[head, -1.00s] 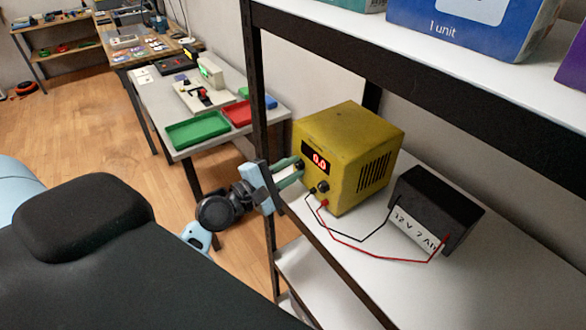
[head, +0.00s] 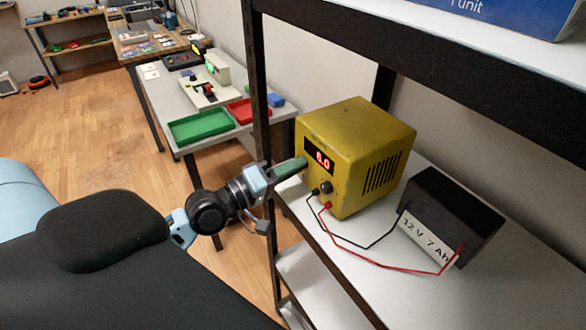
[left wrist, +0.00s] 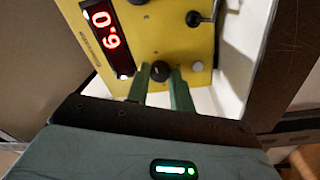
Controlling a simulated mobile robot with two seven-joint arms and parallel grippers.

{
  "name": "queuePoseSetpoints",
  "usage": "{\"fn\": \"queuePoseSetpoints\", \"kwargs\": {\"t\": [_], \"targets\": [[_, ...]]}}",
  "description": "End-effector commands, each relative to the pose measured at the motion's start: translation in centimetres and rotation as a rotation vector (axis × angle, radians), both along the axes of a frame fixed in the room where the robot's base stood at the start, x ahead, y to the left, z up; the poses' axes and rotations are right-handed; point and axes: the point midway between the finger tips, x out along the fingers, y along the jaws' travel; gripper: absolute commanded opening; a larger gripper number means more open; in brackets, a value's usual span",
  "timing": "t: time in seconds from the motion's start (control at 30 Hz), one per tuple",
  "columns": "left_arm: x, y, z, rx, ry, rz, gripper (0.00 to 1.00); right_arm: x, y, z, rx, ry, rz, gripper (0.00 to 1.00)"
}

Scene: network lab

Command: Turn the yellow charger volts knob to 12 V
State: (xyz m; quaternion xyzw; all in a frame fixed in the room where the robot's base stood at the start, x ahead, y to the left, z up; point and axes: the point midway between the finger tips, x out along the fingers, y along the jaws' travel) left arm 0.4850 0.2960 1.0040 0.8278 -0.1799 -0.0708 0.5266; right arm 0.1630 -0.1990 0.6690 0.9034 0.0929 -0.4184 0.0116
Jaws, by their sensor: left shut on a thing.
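The yellow charger (head: 362,140) stands on the rack shelf, its red display (head: 320,160) reading about 6.0. The display also shows, turned, in the left wrist view (left wrist: 106,35). My left gripper (left wrist: 160,88) is shut on a dark knob (left wrist: 160,70) below the display's left end, one green finger on each side. I take this as the volts knob; I cannot read a label. In the head view the left gripper (head: 296,165) hides it. A second knob (head: 326,187) is free to its right. My right gripper is not in view.
A black 12 V 7 Ah battery (head: 452,212) stands right of the charger, joined by black and red leads (head: 385,262). A dark rack post (head: 261,120) is close beside the left gripper. An upper shelf (head: 420,50) hangs above. A bench with trays (head: 205,126) is behind.

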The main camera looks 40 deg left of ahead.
Motion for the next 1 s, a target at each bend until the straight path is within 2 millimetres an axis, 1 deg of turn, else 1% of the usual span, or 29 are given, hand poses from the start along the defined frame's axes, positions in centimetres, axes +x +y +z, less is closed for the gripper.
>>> {"fn": "queuePoseSetpoints", "kwargs": {"t": [0.37, 0.77, 1.0], "targets": [[0.0, 0.0, 0.1, 0.333, -0.136, -0.003, 0.0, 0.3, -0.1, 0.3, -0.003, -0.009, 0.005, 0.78], [0.1, 0.1, 0.2, 0.683, -0.282, -0.001, 0.0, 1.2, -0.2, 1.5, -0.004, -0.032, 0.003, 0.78], [0.1, 0.2, 0.3, 0.894, -0.371, 0.0, 0.0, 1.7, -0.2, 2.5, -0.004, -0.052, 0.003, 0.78]]}}
